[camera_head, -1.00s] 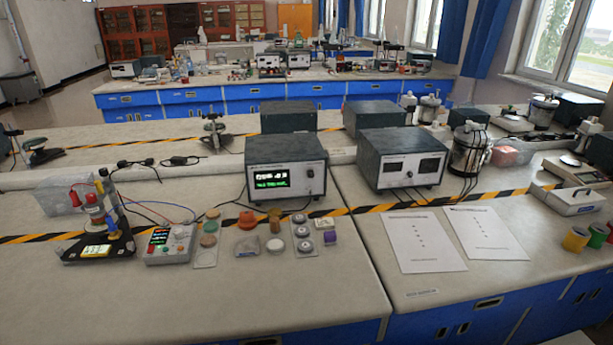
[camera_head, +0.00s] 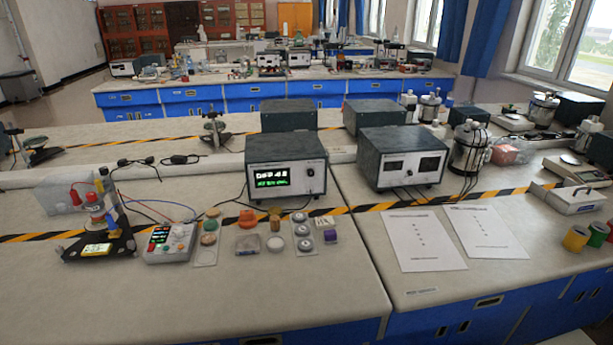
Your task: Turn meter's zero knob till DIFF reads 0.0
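A dark box-shaped meter (camera_head: 286,150) stands on the near bench, left of the bench seam. Its lit display (camera_head: 270,177) shows a white line above a green line. The white line seems to begin with DIFF, but the digits are too blurred to read surely. A smaller grey device (camera_head: 170,243) with a coloured screen and buttons lies further left. Neither of my grippers is in view.
Trays of small discs (camera_head: 303,234) lie in front of the meter. A second dark instrument (camera_head: 402,157) and paper sheets (camera_head: 424,241) are at right. The bench front is clear.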

